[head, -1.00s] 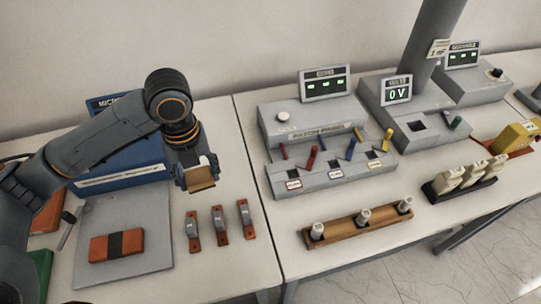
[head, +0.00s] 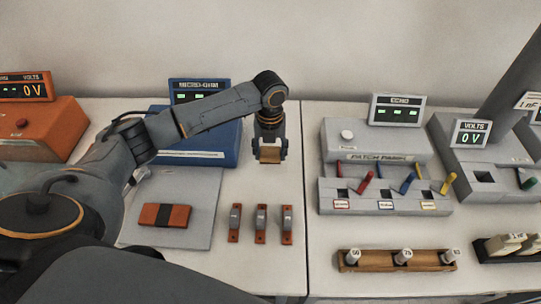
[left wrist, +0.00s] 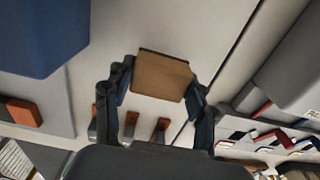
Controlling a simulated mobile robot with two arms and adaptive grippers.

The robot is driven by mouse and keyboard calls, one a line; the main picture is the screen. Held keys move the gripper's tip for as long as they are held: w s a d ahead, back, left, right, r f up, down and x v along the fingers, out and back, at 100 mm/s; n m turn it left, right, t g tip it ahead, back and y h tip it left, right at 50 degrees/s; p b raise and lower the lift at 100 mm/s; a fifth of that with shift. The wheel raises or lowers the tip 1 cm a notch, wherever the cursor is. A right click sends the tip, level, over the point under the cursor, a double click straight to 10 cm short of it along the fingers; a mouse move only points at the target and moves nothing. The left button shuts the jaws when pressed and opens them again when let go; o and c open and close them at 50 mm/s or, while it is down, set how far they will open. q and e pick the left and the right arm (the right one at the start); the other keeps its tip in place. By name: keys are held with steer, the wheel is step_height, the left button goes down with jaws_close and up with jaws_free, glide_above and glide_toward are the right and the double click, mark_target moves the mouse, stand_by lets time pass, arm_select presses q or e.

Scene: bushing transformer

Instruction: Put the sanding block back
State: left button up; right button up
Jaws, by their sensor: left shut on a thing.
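My left gripper (head: 270,158) is shut on a tan-brown block (head: 269,155), which appears to be the sanding block. It holds the block just right of the blue instrument box, behind the row of orange-based clips. In the left wrist view the block (left wrist: 161,76) sits between the two dark fingers (left wrist: 160,100), its flat brown face toward the camera. I cannot tell whether the block touches the table. My right gripper is not in view.
A grey mat (head: 205,185) carries an orange block with a dark band (head: 165,215). Three orange-based clips (head: 260,224) stand in front of my gripper. The blue box (head: 205,142) is to the left, the grey patch panel (head: 385,185) to the right. Bare tabletop lies between.

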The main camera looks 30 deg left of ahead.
mark_target(270, 159)
arm_select(q)
steer(key=shift+w+f, duration=0.2)
steer(key=shift+f, duration=0.05)
step_height(270, 159, down, 2)
steer(key=shift+a+f+p, duration=0.1)
steer(key=shift+f+p, duration=0.15)
steer(key=shift+p, duration=0.05)
steer(key=shift+w+f, duration=0.1)
steer(key=shift+f, duration=0.3)
steer(key=shift+f, duration=0.1)
steer(key=o, duration=0.9)
steer(key=shift+f, duration=0.1)
steer(key=shift+o, duration=0.6)
